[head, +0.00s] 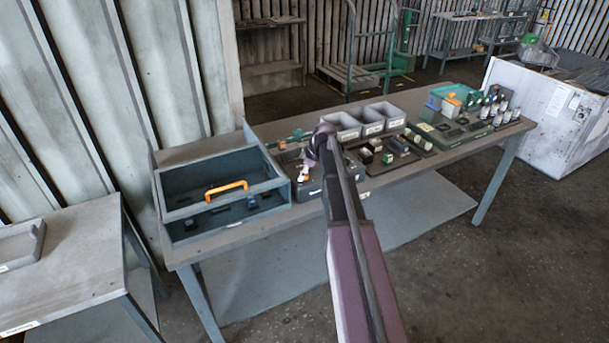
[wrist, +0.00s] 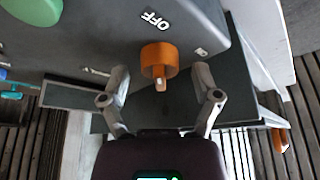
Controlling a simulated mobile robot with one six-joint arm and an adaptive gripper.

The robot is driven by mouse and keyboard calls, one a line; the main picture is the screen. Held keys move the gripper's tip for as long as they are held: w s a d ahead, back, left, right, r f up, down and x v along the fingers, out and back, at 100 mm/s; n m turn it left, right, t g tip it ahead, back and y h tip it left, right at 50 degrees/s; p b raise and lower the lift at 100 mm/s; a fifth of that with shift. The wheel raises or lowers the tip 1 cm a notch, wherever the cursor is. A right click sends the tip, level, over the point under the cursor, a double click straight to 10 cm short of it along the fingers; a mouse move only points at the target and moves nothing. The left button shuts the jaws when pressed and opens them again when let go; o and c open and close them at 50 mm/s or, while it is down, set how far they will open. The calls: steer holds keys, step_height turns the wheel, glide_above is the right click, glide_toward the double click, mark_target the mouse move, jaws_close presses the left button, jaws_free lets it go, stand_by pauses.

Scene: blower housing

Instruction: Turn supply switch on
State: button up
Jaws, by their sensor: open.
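The supply switch is an orange round knob (wrist: 158,57) with a short bar on its face, on a dark grey housing (wrist: 110,35) in the wrist view. A white OFF label (wrist: 155,20) is beside it. Small pale marks lie to either side, too small to read. My gripper (wrist: 161,82) is open, with one finger on each side of the knob's bar end; I see no contact. In the head view, my gripper (head: 318,143) is over the table by a grey box (head: 312,192); my arm hides part of that area.
A green round button (wrist: 34,9) is on the same housing. On the table (head: 225,235) stand a blue-grey open tote (head: 172,205) with an orange handle, grey bins (head: 382,112), trays of small parts (head: 395,150) and several bottles (head: 500,108). Floor in front is clear.

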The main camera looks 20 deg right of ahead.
jaws_close()
steer(key=shift+s+m, duration=0.1)
steer(key=shift+m, duration=0.3)
steer(key=m+t+h, duration=0.1)
steer(key=m, duration=0.2)
steer(key=shift+a, duration=0.1)
steer(key=m+h, duration=0.1)
steer(key=m, duration=0.3)
steer(key=shift+m+t+h, duration=0.3)
steer(key=shift+m+h, duration=0.1)
steer(key=m+h, duration=0.2)
steer(key=m, duration=0.3)
steer(key=m+g+h, duration=0.1)
steer(key=m, duration=0.3)
steer(key=shift+m, duration=0.3)
